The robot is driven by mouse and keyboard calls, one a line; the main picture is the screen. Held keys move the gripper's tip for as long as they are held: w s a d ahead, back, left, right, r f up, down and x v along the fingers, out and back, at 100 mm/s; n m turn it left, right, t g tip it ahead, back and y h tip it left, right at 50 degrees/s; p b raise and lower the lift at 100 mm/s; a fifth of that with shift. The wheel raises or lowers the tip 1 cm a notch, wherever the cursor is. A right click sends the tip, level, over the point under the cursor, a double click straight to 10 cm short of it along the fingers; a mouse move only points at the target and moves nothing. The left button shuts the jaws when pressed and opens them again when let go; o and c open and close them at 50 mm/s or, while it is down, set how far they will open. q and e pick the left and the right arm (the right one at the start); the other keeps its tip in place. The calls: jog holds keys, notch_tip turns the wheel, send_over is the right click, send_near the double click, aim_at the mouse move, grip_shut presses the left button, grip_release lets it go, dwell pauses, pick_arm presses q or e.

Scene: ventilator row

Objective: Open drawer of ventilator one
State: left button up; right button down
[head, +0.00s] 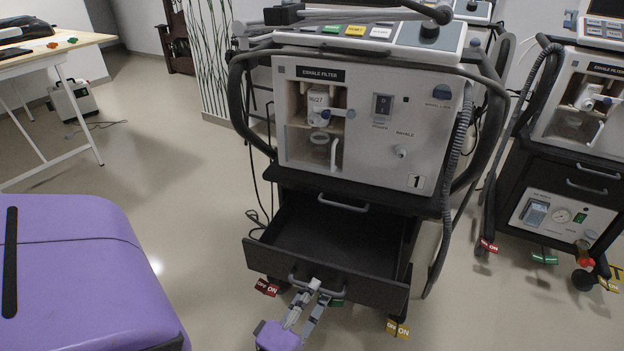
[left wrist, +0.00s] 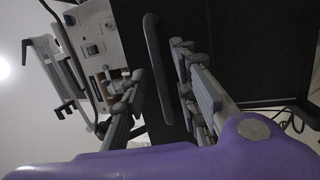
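Ventilator one (head: 360,125) is a pale grey unit with a "1" label on a black cart. The cart's lower drawer (head: 325,240) is pulled out and looks empty. The handle (head: 300,281) is a grey bar on the drawer front. My left gripper (head: 316,289) is at this handle. In the left wrist view, the handle (left wrist: 157,70) lies between the two spread fingers of my left gripper (left wrist: 160,95), with gaps visible on both sides. A second handle (head: 343,203) above belongs to a closed front. My right gripper is not in view.
Another ventilator cart (head: 575,165) stands at the right. Dark hoses (head: 460,150) hang beside ventilator one. Red, green and yellow tags sit near the casters. A wooden table (head: 50,50) is at the far left. The floor (head: 185,200) left of the cart is clear.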

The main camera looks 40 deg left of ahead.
pick_arm(q)
jog(key=v, duration=1.2)
jog(key=shift+w, duration=0.1)
